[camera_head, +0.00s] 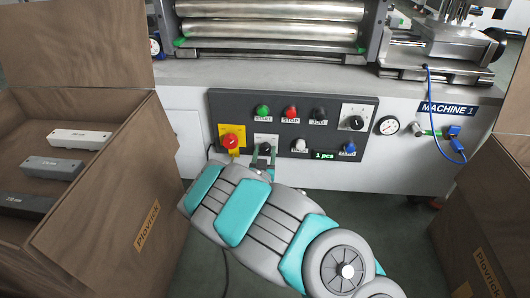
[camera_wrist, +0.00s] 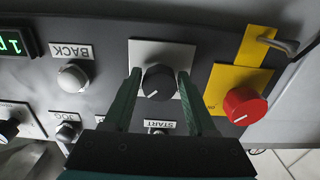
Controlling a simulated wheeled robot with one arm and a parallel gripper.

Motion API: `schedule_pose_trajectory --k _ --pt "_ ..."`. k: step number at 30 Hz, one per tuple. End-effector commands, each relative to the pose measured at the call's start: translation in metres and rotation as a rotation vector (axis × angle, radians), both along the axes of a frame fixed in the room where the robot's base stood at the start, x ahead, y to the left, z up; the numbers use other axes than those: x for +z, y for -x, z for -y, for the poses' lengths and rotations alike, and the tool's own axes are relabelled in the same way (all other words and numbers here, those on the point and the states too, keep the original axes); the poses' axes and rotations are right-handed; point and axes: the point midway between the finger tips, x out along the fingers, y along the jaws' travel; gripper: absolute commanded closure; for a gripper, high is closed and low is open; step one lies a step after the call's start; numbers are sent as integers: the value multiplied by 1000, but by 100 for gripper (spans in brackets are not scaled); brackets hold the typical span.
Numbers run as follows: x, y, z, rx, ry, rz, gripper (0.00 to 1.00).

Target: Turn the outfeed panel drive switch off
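A control panel (camera_head: 330,110) is on the machine front in the head view. My gripper (camera_head: 264,157) is at this switch. In the wrist view my gripper (camera_wrist: 159,76) has one finger on each side of the knob, with narrow gaps visible. It is open; depth contact cannot be told.
Another black knob (camera_head: 356,122) is at the panel's upper right. Green (camera_head: 263,111), red (camera_head: 291,113), white (camera_head: 300,145) and blue (camera_head: 349,148) buttons are near. Wooden crates (camera_head: 110,200) stand left and right.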

Motion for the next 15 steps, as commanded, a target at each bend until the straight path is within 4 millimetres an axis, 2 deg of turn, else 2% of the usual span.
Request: schedule_pose_trajectory --k 1,12,15 --pt "0 0 0 0 0 0 50" --pt "0 0 0 0 0 0 91" --pt "0 0 0 0 0 0 100"
